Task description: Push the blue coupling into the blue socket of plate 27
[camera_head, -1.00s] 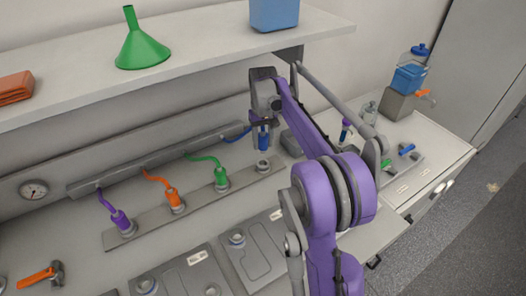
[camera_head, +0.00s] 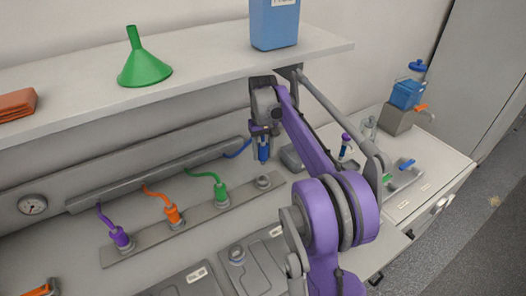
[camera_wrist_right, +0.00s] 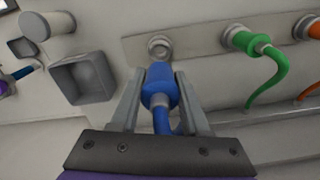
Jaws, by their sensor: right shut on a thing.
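My right gripper (camera_head: 263,135) is shut on the blue coupling (camera_head: 263,152), which hangs from a blue hose (camera_head: 238,149). In the right wrist view the coupling (camera_wrist_right: 159,85) sits between the two fingers, its end towards an empty round socket (camera_wrist_right: 160,46) on the grey strip. In the head view the strip's empty socket (camera_head: 263,182) lies below the coupling, apart from it. Two dark plates (camera_head: 183,284) with round sockets (camera_head: 237,252) lie at the front. Their labels are too small to read, and no blue socket can be made out on them. My left gripper is not in view.
Green (camera_head: 220,192), orange (camera_head: 172,213) and purple (camera_head: 120,238) couplings stand in the strip with their hoses. A shelf (camera_head: 190,80) with a green funnel (camera_head: 143,62) and a blue container (camera_head: 274,22) overhangs the back. A grey open box (camera_wrist_right: 82,79) is beside the gripper.

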